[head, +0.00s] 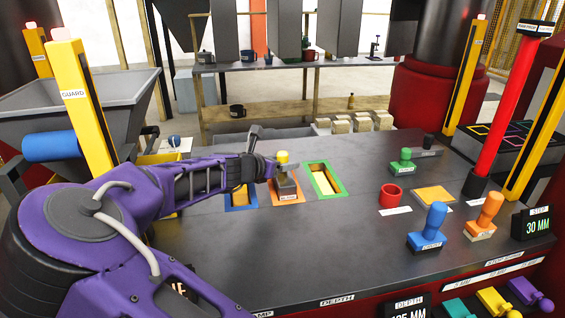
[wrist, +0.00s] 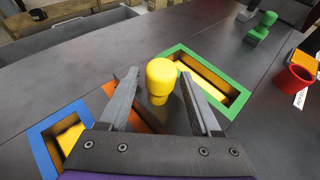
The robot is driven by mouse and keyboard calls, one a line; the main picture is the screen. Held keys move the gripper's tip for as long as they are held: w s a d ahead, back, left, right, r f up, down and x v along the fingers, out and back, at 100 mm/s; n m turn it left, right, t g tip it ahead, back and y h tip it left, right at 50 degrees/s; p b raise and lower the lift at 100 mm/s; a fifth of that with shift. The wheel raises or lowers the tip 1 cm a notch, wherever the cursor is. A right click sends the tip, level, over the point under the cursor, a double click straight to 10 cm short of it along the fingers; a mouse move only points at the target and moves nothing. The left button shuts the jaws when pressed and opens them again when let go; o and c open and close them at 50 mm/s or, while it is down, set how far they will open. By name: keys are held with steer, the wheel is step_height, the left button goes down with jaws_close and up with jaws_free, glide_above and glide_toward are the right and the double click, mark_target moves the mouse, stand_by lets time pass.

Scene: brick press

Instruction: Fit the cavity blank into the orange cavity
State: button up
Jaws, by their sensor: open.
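The cavity blank, a dark block with a yellow knob (head: 283,157), stands upright at the orange cavity (head: 289,199). Part of its dark body shows above the orange frame; I cannot tell how deep it sits. In the wrist view the yellow knob (wrist: 160,76) is between my two grey fingers, with gaps beside it, and hides the block below. The orange frame (wrist: 118,116) shows only partly behind the left finger. My gripper (wrist: 160,92) is open around the knob; in the head view it is at the blank's left and back.
A blue-framed cavity (wrist: 43,145) lies left and a green-framed cavity (head: 325,181) right of the orange one. The front middle of the table is clear.

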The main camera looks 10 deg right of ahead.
steer(key=v, duration=1.2)
steer(key=shift+f, duration=0.1)
